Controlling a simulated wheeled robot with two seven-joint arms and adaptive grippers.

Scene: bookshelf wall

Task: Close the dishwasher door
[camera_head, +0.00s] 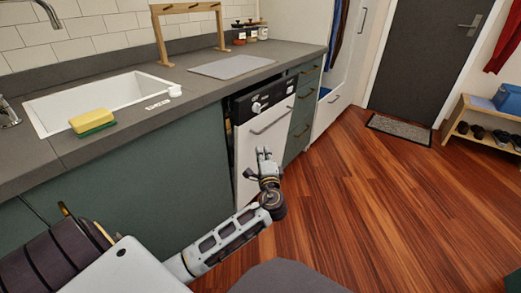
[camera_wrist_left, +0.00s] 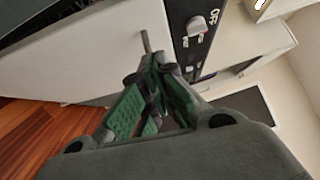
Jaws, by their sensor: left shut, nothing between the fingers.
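The dishwasher door (camera_head: 249,139) is white with a bar handle and a black control panel (camera_head: 262,98) along its top. It stands nearly upright, with a dark gap beside its left edge and top, so it looks slightly ajar. My left gripper (camera_head: 263,158) is in front of the door, below the handle, shut and empty; I cannot tell whether it touches the door. In the left wrist view the gripper's green fingers (camera_wrist_left: 150,90) are near the white door (camera_wrist_left: 75,55) and its handle (camera_wrist_left: 146,42). My right gripper is not in view.
The grey counter (camera_head: 200,83) above holds a white sink (camera_head: 45,117), a yellow sponge (camera_head: 92,121) and a grey mat (camera_head: 231,67). Green drawers (camera_head: 300,125) adjoin the dishwasher on the right. The wooden floor (camera_head: 370,200) to the right is clear.

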